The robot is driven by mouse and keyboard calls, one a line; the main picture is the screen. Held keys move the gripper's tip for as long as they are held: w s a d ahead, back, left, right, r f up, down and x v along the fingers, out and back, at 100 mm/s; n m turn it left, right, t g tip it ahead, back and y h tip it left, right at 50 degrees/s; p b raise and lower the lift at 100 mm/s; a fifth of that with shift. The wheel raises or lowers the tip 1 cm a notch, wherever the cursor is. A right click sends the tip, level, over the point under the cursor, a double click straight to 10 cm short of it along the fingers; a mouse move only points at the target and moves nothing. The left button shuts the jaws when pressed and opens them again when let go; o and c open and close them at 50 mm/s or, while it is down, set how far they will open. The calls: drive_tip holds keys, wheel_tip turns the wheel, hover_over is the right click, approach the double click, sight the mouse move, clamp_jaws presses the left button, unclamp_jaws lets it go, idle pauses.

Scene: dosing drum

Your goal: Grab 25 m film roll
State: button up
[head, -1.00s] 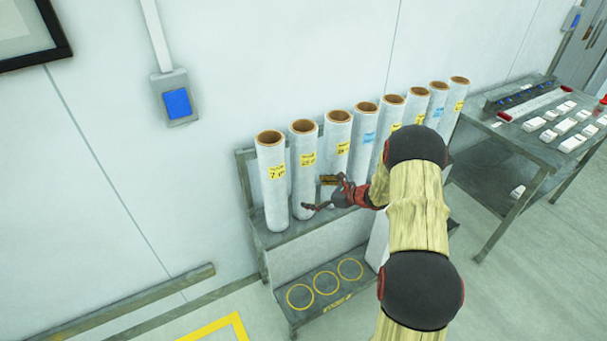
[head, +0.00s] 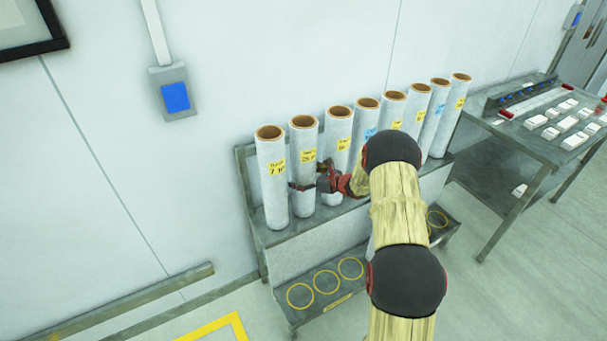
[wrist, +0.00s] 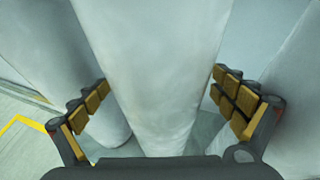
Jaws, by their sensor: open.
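The 25 m film roll (head: 304,140) looks to be the second white roll from the left on the rack's upper shelf; its yellow label is small but seems to read 25. It stands upright with a brown core on top. My gripper (head: 309,187) is at its lower half, open, with one finger on each side of it. In the wrist view the roll (wrist: 155,70) fills the middle between the open yellow-padded fingers (wrist: 165,105), with visible gaps at both sides. The label is out of that view.
A similar roll (head: 271,175) stands close on the left and another (head: 338,130) on the right; more continue along the shelf (head: 285,236). The lower shelf has yellow rings (head: 325,282). A side table (head: 510,145) with small white items stands at the right.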

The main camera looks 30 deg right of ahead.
drive_tip(key=c, duration=2.1)
drive_tip(key=shift+w+d+r, duration=0.1)
drive_tip(key=shift+w+r, duration=0.05)
drive_tip(key=shift+r, duration=0.1)
drive_tip(key=shift+c, duration=0.5)
drive_tip(key=shift+r, duration=0.1)
